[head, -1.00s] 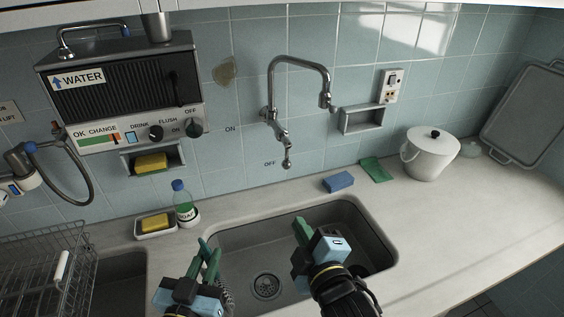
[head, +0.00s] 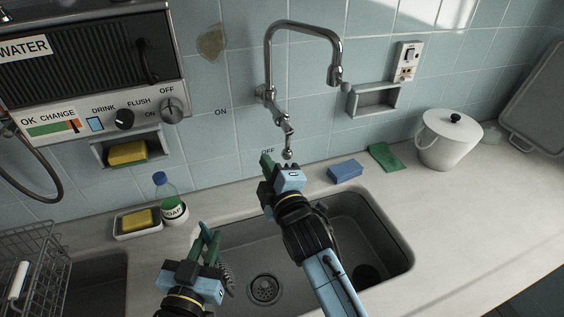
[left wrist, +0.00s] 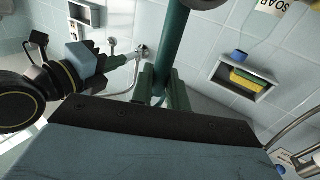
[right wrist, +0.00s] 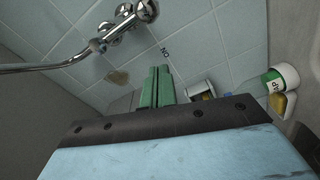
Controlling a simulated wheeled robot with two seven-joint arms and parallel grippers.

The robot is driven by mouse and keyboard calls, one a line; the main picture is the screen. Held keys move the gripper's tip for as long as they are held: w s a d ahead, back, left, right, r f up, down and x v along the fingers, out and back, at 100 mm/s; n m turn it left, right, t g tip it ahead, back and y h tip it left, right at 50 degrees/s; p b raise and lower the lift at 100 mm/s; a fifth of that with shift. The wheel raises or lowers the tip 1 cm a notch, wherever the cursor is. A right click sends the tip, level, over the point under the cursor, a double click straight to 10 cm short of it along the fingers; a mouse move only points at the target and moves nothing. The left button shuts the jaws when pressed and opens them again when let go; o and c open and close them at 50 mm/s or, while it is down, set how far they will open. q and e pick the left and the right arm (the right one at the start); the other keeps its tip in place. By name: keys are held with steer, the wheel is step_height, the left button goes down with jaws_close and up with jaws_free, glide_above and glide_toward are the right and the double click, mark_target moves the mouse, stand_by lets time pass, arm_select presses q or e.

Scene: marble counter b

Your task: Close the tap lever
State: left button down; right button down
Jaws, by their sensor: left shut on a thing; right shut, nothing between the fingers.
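The chrome tap (head: 268,95) is on the tiled wall, with its spout arching up and to the right. Its lever (head: 286,138) hangs down with a rounded end, just right of the OFF label (head: 268,152); the ON label (head: 221,112) is further left. My right gripper (head: 266,162) is shut and empty, its green fingertips just below and left of the lever end; I cannot tell if they touch. The tap also shows in the right wrist view (right wrist: 130,18). My left gripper (head: 207,243) is over the sink's left side, shut on a dark green rod (left wrist: 172,45).
The sink (head: 330,235) lies below both grippers. A soap bottle (head: 171,200) and a sponge tray (head: 125,234) stand to its left. A blue sponge (head: 345,171), green cloth (head: 384,157) and white pot (head: 447,145) are at the right.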

arm_select(q)
steer(key=shift+r, duration=0.15)
arm_select(e)
steer(key=w+d, duration=0.1)
steer(key=w+d+f, duration=0.1)
steer(key=d, duration=0.1)
steer(key=shift+w+f, duration=0.1)
steer(key=shift+w, duration=0.15)
arm_select(q)
steer(key=shift+r, duration=0.1)
arm_select(e)
steer(key=shift+d, duration=0.1)
arm_select(q)
steer(key=shift+r+p, duration=0.35)
steer(key=shift+p, duration=0.25)
steer(key=shift+a, duration=0.1)
arm_select(e)
steer(key=shift+w+d+f+n, duration=0.15)
steer(key=shift+w+d+n, duration=0.05)
steer(key=shift+d+n, duration=0.2)
arm_select(q)
steer(key=shift+f, duration=0.1)
